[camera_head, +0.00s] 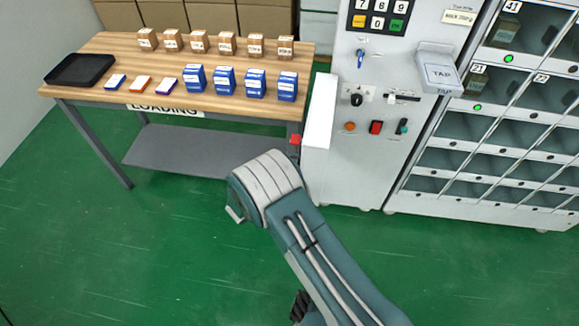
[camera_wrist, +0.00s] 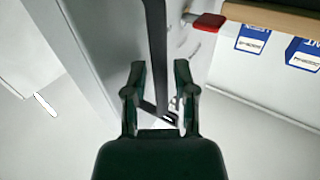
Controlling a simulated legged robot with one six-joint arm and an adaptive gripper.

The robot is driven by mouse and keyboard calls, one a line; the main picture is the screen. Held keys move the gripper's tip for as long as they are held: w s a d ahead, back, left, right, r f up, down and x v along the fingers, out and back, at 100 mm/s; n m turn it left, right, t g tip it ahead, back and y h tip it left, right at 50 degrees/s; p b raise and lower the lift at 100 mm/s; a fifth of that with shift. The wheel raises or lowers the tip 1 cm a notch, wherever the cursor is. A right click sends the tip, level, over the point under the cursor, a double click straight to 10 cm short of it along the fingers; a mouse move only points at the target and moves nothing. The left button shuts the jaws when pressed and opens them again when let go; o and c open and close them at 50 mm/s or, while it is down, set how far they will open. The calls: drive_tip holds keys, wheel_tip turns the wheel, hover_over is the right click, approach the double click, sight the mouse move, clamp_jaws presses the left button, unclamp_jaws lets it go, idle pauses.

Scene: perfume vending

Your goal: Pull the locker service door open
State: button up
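The locker cabinet (camera_head: 362,190) is light grey, with a keypad and controls on its front. A white panel (camera_head: 318,125) stands out at its left side; I cannot tell for sure that it is the service door, or whether it is ajar. In the wrist view, a long dark upright bar (camera_wrist: 157,45) runs along a grey panel (camera_wrist: 100,40) and passes between my fingers. My gripper (camera_wrist: 160,72) is open, one finger on each side of the bar, with gaps visible. In the head view, my gripper is hidden behind my arm.
A wooden loading table (camera_head: 130,85) with boxes and a black tray (camera_head: 80,69) stands left of the cabinet. A red part (camera_head: 295,140) sits near its right corner and shows close to my gripper in the wrist view (camera_wrist: 208,22). Green floor in front is clear.

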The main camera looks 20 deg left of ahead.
idle(0.3)
drive_tip(key=v, duration=1.2)
drive_tip(key=shift+w, duration=0.1)
